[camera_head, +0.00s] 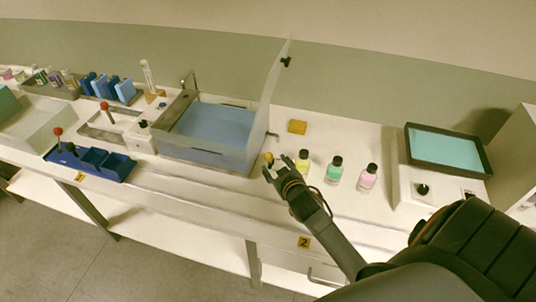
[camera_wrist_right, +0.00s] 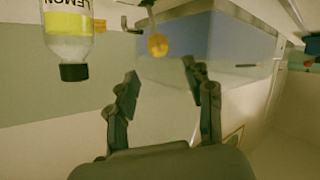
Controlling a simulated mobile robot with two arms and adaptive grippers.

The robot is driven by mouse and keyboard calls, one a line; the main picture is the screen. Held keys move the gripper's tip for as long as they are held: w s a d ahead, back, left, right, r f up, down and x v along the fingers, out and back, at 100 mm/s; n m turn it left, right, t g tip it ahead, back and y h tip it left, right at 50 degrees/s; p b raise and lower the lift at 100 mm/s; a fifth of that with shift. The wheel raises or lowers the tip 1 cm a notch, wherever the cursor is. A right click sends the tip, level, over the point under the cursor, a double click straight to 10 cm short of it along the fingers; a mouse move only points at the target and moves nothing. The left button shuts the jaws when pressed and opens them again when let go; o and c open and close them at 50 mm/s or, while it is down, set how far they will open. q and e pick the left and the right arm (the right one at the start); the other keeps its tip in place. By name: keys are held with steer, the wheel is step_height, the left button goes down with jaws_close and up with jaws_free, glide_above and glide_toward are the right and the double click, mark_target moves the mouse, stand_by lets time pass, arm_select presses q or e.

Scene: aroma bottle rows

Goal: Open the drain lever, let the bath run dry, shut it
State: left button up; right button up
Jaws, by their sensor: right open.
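The bath (camera_head: 258,150) is a clear-walled box with blue water (camera_head: 215,124) in it. Its clear lid (camera_head: 275,75) stands raised. The drain lever (camera_head: 268,157) has a yellow-orange round knob at the bath's lower right front corner. In the right wrist view the lever knob (camera_wrist_right: 157,45) hangs on a short stem in front of the bath wall. My right gripper (camera_head: 277,165) is open and empty, its fingertips close to the knob. In the wrist view the right gripper (camera_wrist_right: 160,82) has the knob ahead, between the lines of its fingers. My left gripper is not in view.
Yellow (camera_head: 303,165), green (camera_head: 334,170) and pink (camera_head: 367,178) bottles stand right of my gripper, the yellow one very near. The lemon bottle (camera_wrist_right: 68,30) shows in the wrist view. A blue tray (camera_head: 120,163) and a dark-rimmed teal tray (camera_head: 408,150) flank the area.

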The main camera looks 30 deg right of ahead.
mark_target(268, 156)
steer(key=x, duration=0.8)
steer(key=shift+w+f, duration=0.1)
steer(key=shift+w, duration=0.1)
jaws_close()
